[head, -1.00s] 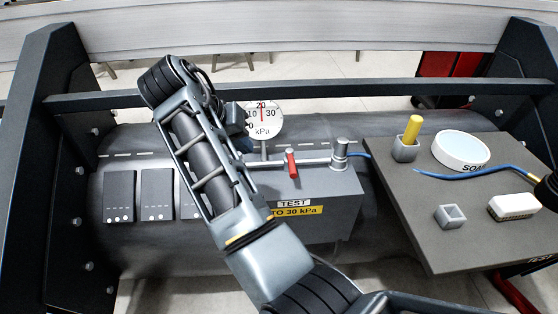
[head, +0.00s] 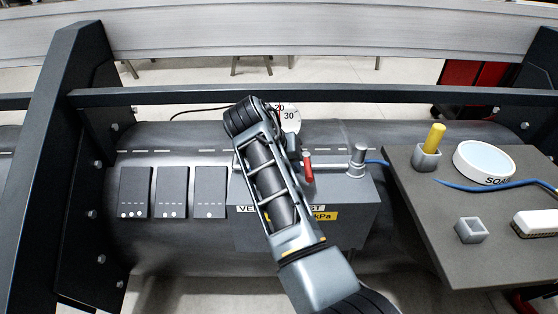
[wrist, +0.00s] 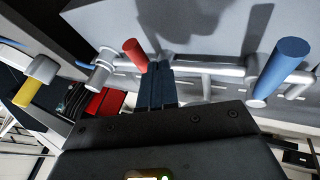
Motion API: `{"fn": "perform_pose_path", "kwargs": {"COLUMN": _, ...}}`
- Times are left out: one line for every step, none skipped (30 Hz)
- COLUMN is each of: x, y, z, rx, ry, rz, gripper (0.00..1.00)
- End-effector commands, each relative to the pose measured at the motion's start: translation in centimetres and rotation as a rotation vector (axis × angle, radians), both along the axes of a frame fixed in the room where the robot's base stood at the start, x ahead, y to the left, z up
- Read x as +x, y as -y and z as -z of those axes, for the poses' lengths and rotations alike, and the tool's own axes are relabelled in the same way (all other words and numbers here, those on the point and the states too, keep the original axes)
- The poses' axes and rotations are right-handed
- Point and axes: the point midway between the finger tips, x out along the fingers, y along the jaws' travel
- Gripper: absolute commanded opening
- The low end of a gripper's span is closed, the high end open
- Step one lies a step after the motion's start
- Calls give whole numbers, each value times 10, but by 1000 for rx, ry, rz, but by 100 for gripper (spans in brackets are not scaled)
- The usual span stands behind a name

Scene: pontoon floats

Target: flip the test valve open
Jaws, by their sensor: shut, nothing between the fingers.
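The test valve's red handle (head: 308,168) stands up from the grey pipe on the test box (head: 350,205), near a partly hidden "TEST" label. In the wrist view the red handle (wrist: 136,52) is just left of my fingertips. My gripper (wrist: 160,72) is shut and empty, its dark fingers close beside that handle; I cannot tell whether they touch. In the head view my gripper (head: 294,147) is mostly behind my arm. A blue handle (wrist: 280,68) on the same pipe shows at right in the wrist view; my arm hides it in the head view.
A pressure gauge (head: 291,117) stands behind, partly covered by my arm. A silver post (head: 357,160) ends the pipe at right. The side table (head: 430,235) holds a yellow-handled tool (head: 435,138), a soap dish (head: 484,162), a brush (head: 540,222) and a blue hose.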

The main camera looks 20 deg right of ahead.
Motion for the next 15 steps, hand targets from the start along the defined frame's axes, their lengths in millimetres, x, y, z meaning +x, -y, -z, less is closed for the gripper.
{"fn": "perform_pose_path", "kwargs": {"x": -1, "y": 4, "z": 1, "rx": 0, "ry": 1, "rz": 1, "gripper": 0}}
{"fn": "perform_pose_path", "kwargs": {"x": -2, "y": 5, "z": 1, "rx": 0, "ry": 1, "rz": 1, "gripper": 0}}
{"fn": "perform_pose_path", "kwargs": {"x": -3, "y": 7, "z": 1, "rx": 0, "ry": 1, "rz": 1, "gripper": 0}}
{"fn": "perform_pose_path", "kwargs": {"x": -3, "y": 8, "z": 2, "rx": 0, "ry": 1, "rz": 1, "gripper": 0}}
{"fn": "perform_pose_path", "kwargs": {"x": -3, "y": 9, "z": 2, "rx": 0, "ry": 1, "rz": 1, "gripper": 0}}
{"fn": "perform_pose_path", "kwargs": {"x": -3, "y": 9, "z": 2, "rx": 0, "ry": 0, "rz": 0, "gripper": 0}}
{"fn": "perform_pose_path", "kwargs": {"x": -3, "y": 9, "z": 2, "rx": 0, "ry": 0, "rz": 0, "gripper": 0}}
{"fn": "perform_pose_path", "kwargs": {"x": -3, "y": 9, "z": 2, "rx": 0, "ry": 0, "rz": 0, "gripper": 0}}
{"fn": "perform_pose_path", "kwargs": {"x": -3, "y": 9, "z": 2, "rx": 0, "ry": 0, "rz": 0, "gripper": 0}}
{"fn": "perform_pose_path", "kwargs": {"x": -3, "y": 9, "z": 2, "rx": 0, "ry": 0, "rz": 0, "gripper": 0}}
{"fn": "perform_pose_path", "kwargs": {"x": -3, "y": 9, "z": 2, "rx": 0, "ry": 0, "rz": 0, "gripper": 0}}
{"fn": "perform_pose_path", "kwargs": {"x": -3, "y": 9, "z": 2, "rx": 0, "ry": 0, "rz": 0, "gripper": 0}}
{"fn": "perform_pose_path", "kwargs": {"x": -3, "y": 9, "z": 2, "rx": 0, "ry": 0, "rz": 0, "gripper": 0}}
{"fn": "perform_pose_path", "kwargs": {"x": -3, "y": 9, "z": 2, "rx": 0, "ry": 0, "rz": 0, "gripper": 0}}
{"fn": "perform_pose_path", "kwargs": {"x": -3, "y": 9, "z": 2, "rx": 0, "ry": 1, "rz": 0, "gripper": 0}}
